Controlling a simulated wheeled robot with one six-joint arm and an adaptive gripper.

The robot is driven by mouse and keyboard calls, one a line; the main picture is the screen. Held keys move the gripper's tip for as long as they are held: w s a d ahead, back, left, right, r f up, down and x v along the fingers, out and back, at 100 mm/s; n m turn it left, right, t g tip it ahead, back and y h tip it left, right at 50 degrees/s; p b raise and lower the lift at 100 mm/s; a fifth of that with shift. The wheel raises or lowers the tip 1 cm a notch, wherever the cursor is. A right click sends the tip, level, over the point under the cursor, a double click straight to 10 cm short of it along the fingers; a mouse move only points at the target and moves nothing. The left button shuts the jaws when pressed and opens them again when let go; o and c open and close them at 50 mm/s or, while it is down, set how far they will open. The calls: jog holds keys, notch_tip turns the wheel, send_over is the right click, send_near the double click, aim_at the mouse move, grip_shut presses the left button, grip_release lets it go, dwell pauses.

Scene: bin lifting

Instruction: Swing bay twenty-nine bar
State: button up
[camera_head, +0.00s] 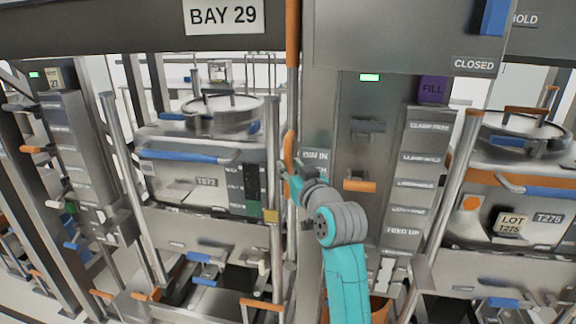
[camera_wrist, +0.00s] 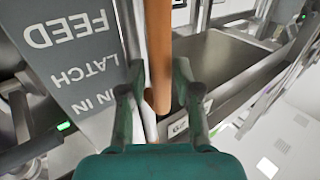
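The BAY 29 sign (camera_head: 223,15) hangs on the top beam at upper left of centre in the head view. Below it, a long orange bar (camera_head: 292,60) stands upright along the right post of the bay. My gripper (camera_head: 291,178) is at the lower part of this bar. In the wrist view the orange bar (camera_wrist: 158,45) runs between the two fingers of my gripper (camera_wrist: 158,82), and its end shows between them. The fingers are apart on either side of the bar, with a narrow gap showing. The far side of the bar is hidden.
A metal bin tagged T572 (camera_head: 205,182) with a round lid stands left of the bar. A grey panel (camera_head: 362,130) with a green light and an orange handle (camera_head: 359,185) is close on the right. Bin T275 (camera_head: 520,190) stands farther right.

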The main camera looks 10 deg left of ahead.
jog(key=shift+x, duration=0.95)
grip_shut()
